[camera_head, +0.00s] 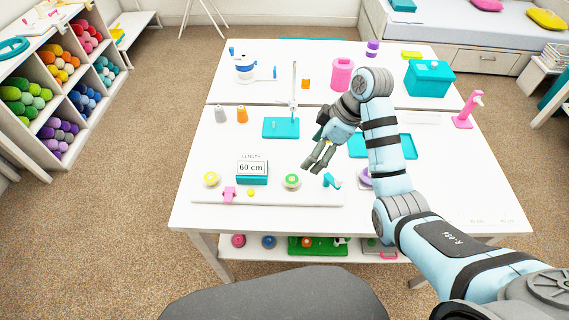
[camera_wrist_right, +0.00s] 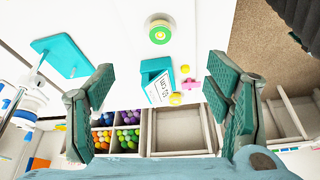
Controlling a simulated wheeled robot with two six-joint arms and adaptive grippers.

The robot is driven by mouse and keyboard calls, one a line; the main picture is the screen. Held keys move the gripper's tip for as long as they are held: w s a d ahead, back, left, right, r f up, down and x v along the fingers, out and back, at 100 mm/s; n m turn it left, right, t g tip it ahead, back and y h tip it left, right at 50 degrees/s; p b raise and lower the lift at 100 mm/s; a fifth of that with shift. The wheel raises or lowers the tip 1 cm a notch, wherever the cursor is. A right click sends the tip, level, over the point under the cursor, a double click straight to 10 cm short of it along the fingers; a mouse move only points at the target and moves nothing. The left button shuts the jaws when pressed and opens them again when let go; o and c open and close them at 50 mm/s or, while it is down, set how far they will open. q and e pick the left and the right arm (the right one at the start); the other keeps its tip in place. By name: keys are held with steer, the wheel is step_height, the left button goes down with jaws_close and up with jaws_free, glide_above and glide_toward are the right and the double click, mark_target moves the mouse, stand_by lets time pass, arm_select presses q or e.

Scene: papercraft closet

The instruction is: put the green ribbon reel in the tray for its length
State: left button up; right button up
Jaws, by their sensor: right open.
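The green ribbon reel (camera_head: 292,181), a green ring with a pale yellow middle, sits on the white strip at the table's front, right of the length display. It also shows at the top of the right wrist view (camera_wrist_right: 160,29). The teal display (camera_head: 252,170) reads LENGTH 60 cm. My right gripper (camera_head: 317,168) is open and empty, above and slightly right of the reel; in the wrist view its fingers (camera_wrist_right: 160,70) are spread wide. A flat teal tray (camera_head: 409,147) lies partly hidden behind my right arm. My left gripper is not in view.
A teal plate (camera_head: 273,128) lies behind the strip near a thin upright post (camera_head: 294,88). A yellow round piece (camera_head: 211,178), a pink piece (camera_head: 229,194) and a teal piece (camera_head: 332,181) are at the strip. A teal box (camera_head: 429,79) and pink canister (camera_head: 342,73) stand farther back.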

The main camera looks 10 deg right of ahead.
steer(key=w+f, duration=0.1)
steer(key=f, duration=0.1)
steer(key=b, duration=0.2)
glide_above(289, 180)
steer(key=s+d, duration=0.1)
steer(key=d, duration=0.2)
steer(key=f, duration=0.5)
steer(key=shift+a+f, duration=0.25)
steer(key=shift+f, duration=0.15)
steer(key=x, duration=0.5)
steer(key=shift+w+d+f+b, duration=0.1)
steer(key=shift+w+f+b, duration=0.1)
steer(key=shift+f+b, duration=0.2)
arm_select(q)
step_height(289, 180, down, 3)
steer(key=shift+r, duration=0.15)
arm_select(e)
steer(key=shift+r, duration=0.15)
steer(key=c, duration=0.9)
